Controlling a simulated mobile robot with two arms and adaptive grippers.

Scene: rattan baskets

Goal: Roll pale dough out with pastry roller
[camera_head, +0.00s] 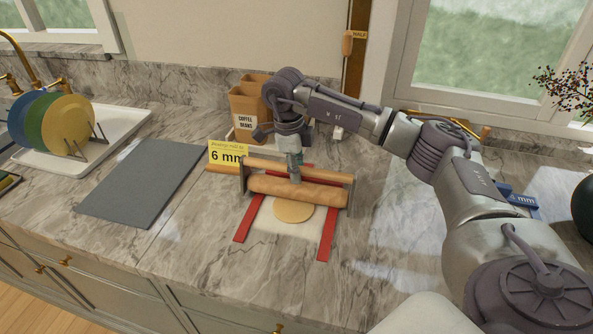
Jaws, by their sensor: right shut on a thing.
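The pastry roller (298,191) is a wooden cylinder in a frame with grey end plates and a wooden handle bar (262,165) behind it. My right gripper (295,174) points down at the roller and is shut on it near the middle; its fingertips are small and partly hidden. The pale dough (293,210) is a flat, roundish piece just in front of the roller; its back edge is hidden under the roller. It lies on a whitish sheet (272,224) between two red strips (327,235). My left gripper does not show.
A grey board (143,184) lies to the left. A white tray (118,125) with coloured plates (68,125) stands at the far left. A yellow "6 mm" card (228,154) and a "coffee beans" box (246,110) stand behind. The counter's front is clear.

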